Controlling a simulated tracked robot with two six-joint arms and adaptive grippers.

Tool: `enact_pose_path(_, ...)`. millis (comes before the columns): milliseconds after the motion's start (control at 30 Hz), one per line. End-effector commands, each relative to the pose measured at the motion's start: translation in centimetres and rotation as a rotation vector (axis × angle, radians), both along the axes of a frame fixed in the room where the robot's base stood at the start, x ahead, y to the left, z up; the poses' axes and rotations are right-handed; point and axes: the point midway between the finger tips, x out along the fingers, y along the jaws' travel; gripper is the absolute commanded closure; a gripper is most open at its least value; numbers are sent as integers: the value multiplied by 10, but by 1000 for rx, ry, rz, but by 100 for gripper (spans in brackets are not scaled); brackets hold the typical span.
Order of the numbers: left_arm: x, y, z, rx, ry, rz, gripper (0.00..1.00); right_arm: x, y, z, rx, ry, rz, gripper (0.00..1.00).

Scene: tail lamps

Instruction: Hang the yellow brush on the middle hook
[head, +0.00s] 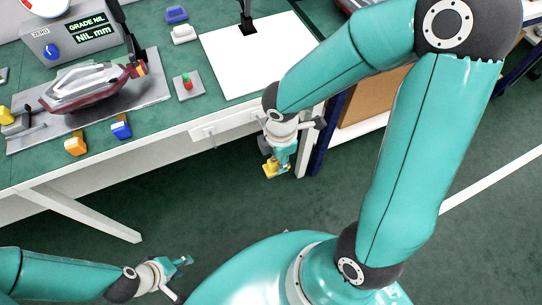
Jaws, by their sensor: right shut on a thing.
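My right gripper (277,162) is in front of the bench's front edge, fingers pointing down. It is shut on a small yellow thing (269,169), which I take to be the yellow brush; the fingers hide part of it. A pale rail or plate (224,125) is fixed to the bench's front edge, left of this gripper. My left gripper (184,262) is low at the lower left, over the floor and away from the bench. Its fingers are too small to judge.
The green-topped bench (185,55) carries a tail lamp (88,86) on a grey plate, orange (76,146) and blue (121,130) blocks, a red-and-green button box (187,86), a gauge box (75,38) and a white sheet (245,62). The floor before the bench is clear.

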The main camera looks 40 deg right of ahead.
Motion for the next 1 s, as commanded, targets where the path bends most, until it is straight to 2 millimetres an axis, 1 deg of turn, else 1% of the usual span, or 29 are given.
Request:
enact_pose_path(100,-1,0,-2,0,1,0,60,-1,-3,1,-1,-8,-10,100)
enact_pose_path(367,-1,0,-1,0,2,-1,60,1,-2,1,-1,-7,-7,100)
enact_pose_path(533,-1,0,1,0,1,0,60,6,-3,2,-1,-7,-6,100)
enact_pose_path(667,0,0,4,0,1,0,60,14,-5,2,0,-6,-5,100)
enact_pose_path(1000,0,0,15,0,1,0,60,45,-12,3,0,-6,-6,100)
